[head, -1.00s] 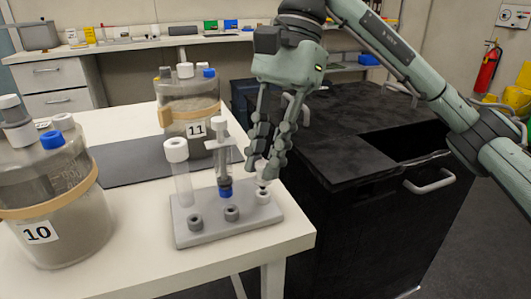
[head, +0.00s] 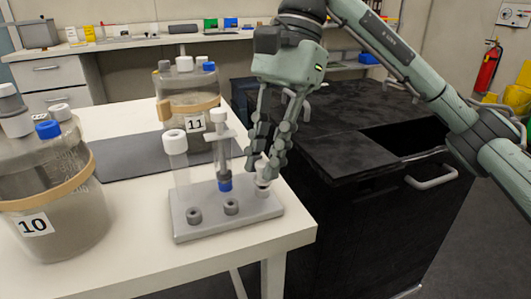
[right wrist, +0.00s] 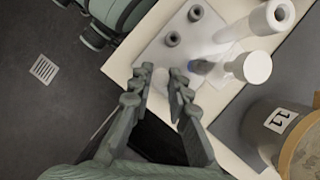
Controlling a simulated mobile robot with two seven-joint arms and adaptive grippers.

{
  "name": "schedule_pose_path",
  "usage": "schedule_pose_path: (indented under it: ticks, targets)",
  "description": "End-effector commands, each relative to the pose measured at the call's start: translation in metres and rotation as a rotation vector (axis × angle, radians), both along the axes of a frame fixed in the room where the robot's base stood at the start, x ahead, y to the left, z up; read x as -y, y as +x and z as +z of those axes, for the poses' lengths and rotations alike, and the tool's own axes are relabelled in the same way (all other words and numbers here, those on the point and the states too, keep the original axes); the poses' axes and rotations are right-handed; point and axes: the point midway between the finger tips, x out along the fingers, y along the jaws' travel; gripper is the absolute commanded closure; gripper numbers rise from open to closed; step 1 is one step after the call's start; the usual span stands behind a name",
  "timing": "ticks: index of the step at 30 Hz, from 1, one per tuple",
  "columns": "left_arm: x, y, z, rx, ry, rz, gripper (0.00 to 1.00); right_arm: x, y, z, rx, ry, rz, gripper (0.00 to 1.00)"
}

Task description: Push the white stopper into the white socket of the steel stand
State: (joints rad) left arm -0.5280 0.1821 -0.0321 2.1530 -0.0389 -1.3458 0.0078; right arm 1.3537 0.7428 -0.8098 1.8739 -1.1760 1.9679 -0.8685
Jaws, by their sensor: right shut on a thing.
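The steel stand (head: 215,224) lies on the white table near its front right corner; its plate also shows in the right wrist view (right wrist: 190,52). The white socket (head: 263,191) is at the plate's right end. My right gripper (head: 259,174) points down just above that socket, shut on the small white stopper (head: 263,180). The stopper is upright and right over the socket; I cannot tell how far it is inside. My left gripper is not in view.
Bioreactors 10 (head: 50,200) and 11 (head: 190,105) stand left and behind. A black cabinet (head: 360,190) is to the right.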

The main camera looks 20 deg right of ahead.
Motion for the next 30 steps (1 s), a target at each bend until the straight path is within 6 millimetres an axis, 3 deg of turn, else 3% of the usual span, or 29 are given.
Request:
schedule_pose_path:
  ticks: [30]
  targets:
    - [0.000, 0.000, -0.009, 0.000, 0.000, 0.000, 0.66, 0.000, 0.000, -0.009, 0.000, 0.000, 0.000, 1.00]
